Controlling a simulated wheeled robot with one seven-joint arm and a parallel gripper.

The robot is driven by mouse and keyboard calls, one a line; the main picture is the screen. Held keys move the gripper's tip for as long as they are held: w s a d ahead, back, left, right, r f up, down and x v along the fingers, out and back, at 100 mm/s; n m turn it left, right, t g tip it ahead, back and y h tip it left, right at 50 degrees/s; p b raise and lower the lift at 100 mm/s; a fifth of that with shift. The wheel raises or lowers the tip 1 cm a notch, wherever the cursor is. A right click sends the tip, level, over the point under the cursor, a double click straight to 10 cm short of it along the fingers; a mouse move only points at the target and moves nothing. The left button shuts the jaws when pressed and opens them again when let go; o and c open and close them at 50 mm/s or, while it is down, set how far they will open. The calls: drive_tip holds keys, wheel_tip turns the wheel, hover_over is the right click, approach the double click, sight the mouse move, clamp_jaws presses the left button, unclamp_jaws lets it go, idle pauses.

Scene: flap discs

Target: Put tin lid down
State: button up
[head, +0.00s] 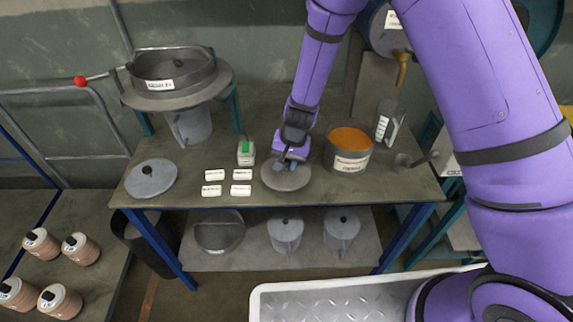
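The tin lid (288,181) is a flat grey disc at the middle of the workbench, near its front edge. My gripper (286,163) points down onto the lid's centre and appears shut on its knob, which the fingers hide. The lid looks level and at or very close to the bench top; I cannot tell whether it touches. The open tin (350,162), grey with a white label and orange contents, stands just right of the lid, apart from it.
Four small white labelled blocks (241,190) and a green-topped device (246,152) are left of the lid. Another grey lid (151,179) with a dark knob lies at the bench's left. The bench's front right is clear.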

drive_tip(key=shift+f, duration=0.8)
drive_tip(key=o, duration=1)
drive_tip(key=shift+f, duration=0.1)
drive_tip(key=shift+c, duration=0.2)
